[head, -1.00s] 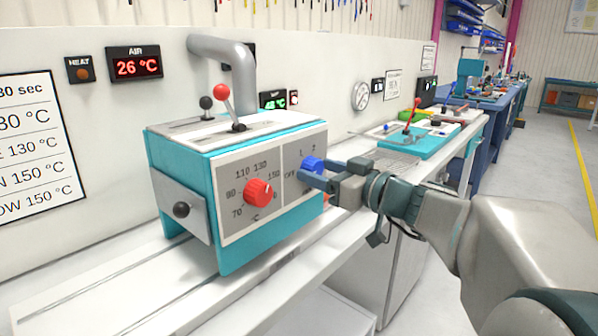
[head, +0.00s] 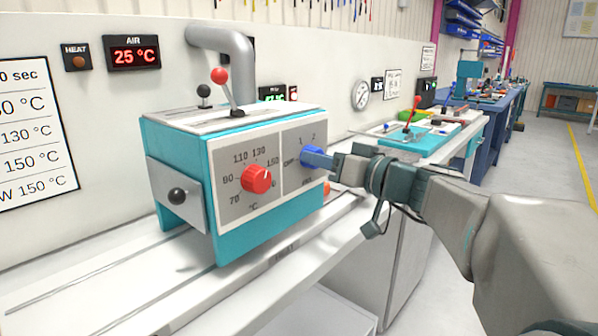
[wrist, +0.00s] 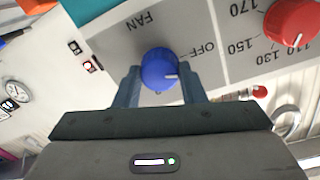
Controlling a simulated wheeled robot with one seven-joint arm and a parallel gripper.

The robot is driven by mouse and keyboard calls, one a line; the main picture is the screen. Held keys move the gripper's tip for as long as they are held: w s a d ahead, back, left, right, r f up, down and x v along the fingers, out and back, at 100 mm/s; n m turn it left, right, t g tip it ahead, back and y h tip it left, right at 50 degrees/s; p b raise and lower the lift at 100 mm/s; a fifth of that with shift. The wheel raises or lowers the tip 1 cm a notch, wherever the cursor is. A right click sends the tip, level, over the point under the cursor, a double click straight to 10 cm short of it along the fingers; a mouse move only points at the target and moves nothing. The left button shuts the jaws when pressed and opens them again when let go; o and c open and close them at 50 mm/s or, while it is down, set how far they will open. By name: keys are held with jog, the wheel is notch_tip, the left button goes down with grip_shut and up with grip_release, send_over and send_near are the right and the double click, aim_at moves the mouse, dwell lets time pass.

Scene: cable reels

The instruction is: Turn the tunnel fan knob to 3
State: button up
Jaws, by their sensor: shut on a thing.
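The blue fan knob (head: 311,157) is on the right part of the teal box's (head: 178,172) grey front panel, with OFF to its left and 1 and 2 above; the 3 is hidden. My gripper (head: 322,161) reaches in from the right and is shut on the knob. In the wrist view the blue knob (wrist: 158,66) sits between the two fingers of my gripper (wrist: 160,76), seen upside down. Its white mark points right, on the OFF side; its exact setting is hard to tell.
A red temperature knob (head: 257,179) is left of the blue one, and also in the wrist view (wrist: 291,22). A red-tipped lever (head: 220,76) stands on top. A black-knobbed side plate (head: 178,196) projects left. A teal tray (head: 412,142) lies farther right.

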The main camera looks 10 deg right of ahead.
jog(key=shift+d+m+g+y+p, duration=0.25)
jog(key=shift+m+p, duration=2.1)
jog(key=shift+m, duration=5.45)
jog(key=shift+a+m+g+y+p, duration=0.25)
jog(key=shift+m+p, duration=2.05)
jog(key=shift+m, duration=5.5)
jog(key=shift+f, duration=0.1)
jog(key=o, duration=1)
jog(key=shift+d, duration=0.1)
